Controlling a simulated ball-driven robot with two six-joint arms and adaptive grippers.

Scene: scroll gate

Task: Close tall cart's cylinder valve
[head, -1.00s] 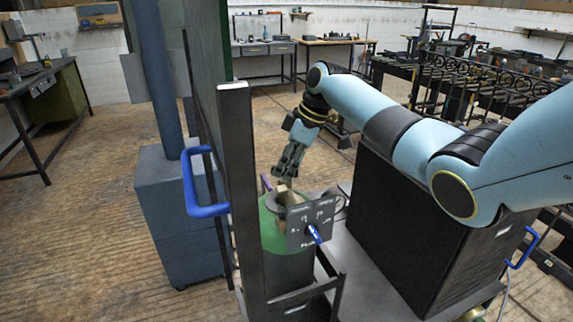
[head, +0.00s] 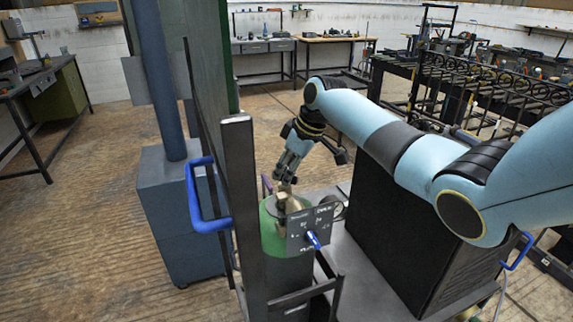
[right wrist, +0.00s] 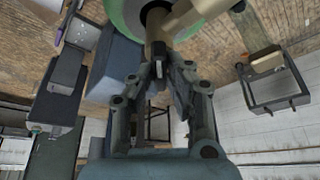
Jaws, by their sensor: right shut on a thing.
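The tall cart's cylinder (head: 272,240) has a green shoulder and stands upright beside the dark upright frame. Its brass valve (head: 291,204) is on top, partly hidden by a grey label plate with a blue lever (head: 313,240). My right gripper (head: 284,183) comes down from above onto the valve's top. In the right wrist view, the gripper's fingers (right wrist: 160,74) are shut on a small dark end piece of the brass valve (right wrist: 156,38), below the green cylinder shoulder (right wrist: 121,10). Its exact shape is hard to tell. My left gripper is not in view.
A dark frame post (head: 241,205) with a blue handle (head: 196,207) stands just left of the cylinder. A grey cabinet (head: 170,220) is beyond it. A gauge (head: 338,206) sits right of the valve. Open wooden floor (head: 85,215) lies to the left.

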